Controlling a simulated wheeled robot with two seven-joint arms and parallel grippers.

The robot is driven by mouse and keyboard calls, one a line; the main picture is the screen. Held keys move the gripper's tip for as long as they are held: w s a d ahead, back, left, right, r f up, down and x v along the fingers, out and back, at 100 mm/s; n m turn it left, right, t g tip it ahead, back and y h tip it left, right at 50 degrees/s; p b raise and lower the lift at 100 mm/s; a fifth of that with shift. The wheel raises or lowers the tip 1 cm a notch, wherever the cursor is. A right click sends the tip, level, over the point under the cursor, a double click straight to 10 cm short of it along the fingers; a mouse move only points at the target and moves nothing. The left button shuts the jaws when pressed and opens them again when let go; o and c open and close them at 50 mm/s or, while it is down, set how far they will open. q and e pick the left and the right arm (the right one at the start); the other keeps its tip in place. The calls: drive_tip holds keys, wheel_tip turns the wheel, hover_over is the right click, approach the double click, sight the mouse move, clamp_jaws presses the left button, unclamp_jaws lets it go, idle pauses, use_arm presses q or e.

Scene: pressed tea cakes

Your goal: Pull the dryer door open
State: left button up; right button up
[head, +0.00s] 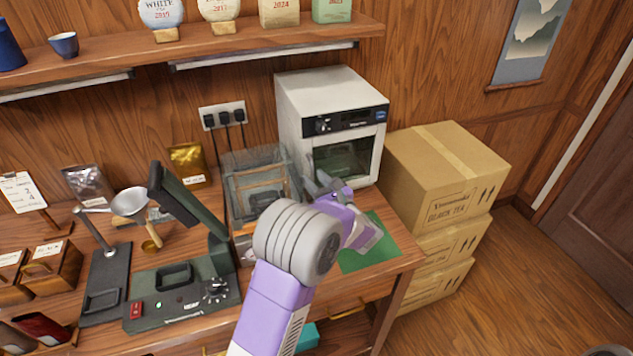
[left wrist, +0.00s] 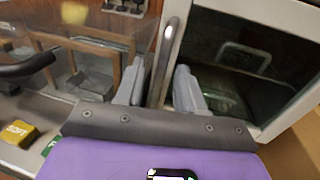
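The dryer (head: 330,115) is a white box with a black control strip, standing at the back right of the counter. Its front door (head: 345,158) has a dark window and looks closed; the door also fills the right of the left wrist view (left wrist: 245,60). A grey upright handle bar (left wrist: 168,50) runs along the door's left edge. My left gripper (head: 328,186) is at that edge. In the left wrist view its two grey fingers (left wrist: 160,88) stand apart, one on each side of the handle, with narrow gaps visible. My right gripper is out of view.
Stacked cardboard boxes (head: 445,170) stand close to the dryer's right. A clear-walled case (head: 255,180) stands just left of it. A green mat (head: 370,245) lies in front. A dark machine with a raised arm (head: 180,285) occupies the counter's left. A shelf (head: 200,50) hangs above.

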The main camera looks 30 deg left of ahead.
use_arm(q)
clamp_jaws()
drive_tip(key=shift+d, duration=0.1)
idle(0.3)
